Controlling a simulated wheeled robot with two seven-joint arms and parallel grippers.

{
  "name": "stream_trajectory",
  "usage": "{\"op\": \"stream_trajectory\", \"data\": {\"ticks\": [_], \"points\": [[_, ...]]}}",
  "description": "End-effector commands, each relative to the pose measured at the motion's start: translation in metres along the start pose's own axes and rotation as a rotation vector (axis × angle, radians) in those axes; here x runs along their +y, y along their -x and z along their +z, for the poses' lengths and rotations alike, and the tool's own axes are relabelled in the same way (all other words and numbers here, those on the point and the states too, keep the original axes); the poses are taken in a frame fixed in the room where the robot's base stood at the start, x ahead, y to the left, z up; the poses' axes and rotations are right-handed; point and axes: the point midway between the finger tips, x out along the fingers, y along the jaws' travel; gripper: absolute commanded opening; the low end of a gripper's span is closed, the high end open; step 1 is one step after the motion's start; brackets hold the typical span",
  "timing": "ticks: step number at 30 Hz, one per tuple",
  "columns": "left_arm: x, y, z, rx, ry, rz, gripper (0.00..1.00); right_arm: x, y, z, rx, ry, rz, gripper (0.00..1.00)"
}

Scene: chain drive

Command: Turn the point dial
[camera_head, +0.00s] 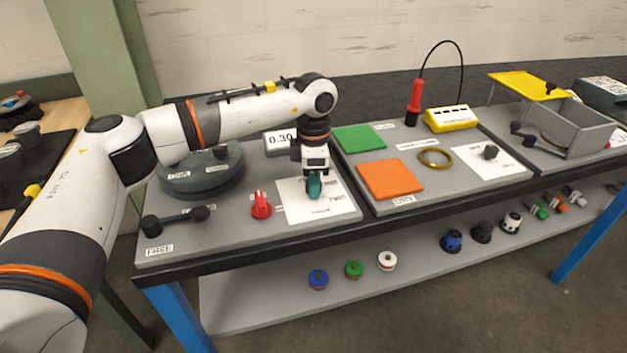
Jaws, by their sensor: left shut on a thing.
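My left arm reaches in from the left over the grey workbench. My left gripper (314,176) points down above a white marked plate (338,205). It is shut on a small teal knob (314,187), which looks like the dial on that plate. The gripper hides the knob's upper part, and I cannot read where it points. A red pointer knob (261,206) stands on the bench just left of the white plate, apart from the gripper. A small display (281,139) reading 0.30 stands behind, partly hidden by the arm. My right gripper is not in view.
A dark round turntable (203,175) and a black lever (172,221) lie left. Green (359,138) and orange (389,179) pads, a brass ring (435,157) and a yellow box (451,119) are right. Several small parts line the lower shelf (250,305).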

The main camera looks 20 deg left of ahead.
Motion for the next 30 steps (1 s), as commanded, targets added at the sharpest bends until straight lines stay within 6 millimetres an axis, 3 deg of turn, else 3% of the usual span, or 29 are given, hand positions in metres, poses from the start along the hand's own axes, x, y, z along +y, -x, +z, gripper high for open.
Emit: {"op": "stream_trajectory", "data": {"ticks": [20, 21, 24, 30], "points": [[-0.0005, 0.0011, -0.0005, 0.002, -0.06, -0.002, 0.09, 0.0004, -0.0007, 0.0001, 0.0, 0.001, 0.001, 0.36], [-0.0005, 0.0011, -0.0005, 0.003, -0.06, -0.002, 0.36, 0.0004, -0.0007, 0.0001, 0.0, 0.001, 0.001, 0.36], [-0.0005, 0.001, -0.0004, 0.002, -0.06, -0.002, 0.53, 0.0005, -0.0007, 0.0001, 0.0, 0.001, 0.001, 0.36], [-0.0002, 0.0005, -0.0003, 0.001, -0.06, -0.001, 0.53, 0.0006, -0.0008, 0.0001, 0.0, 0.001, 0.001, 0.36]]}}
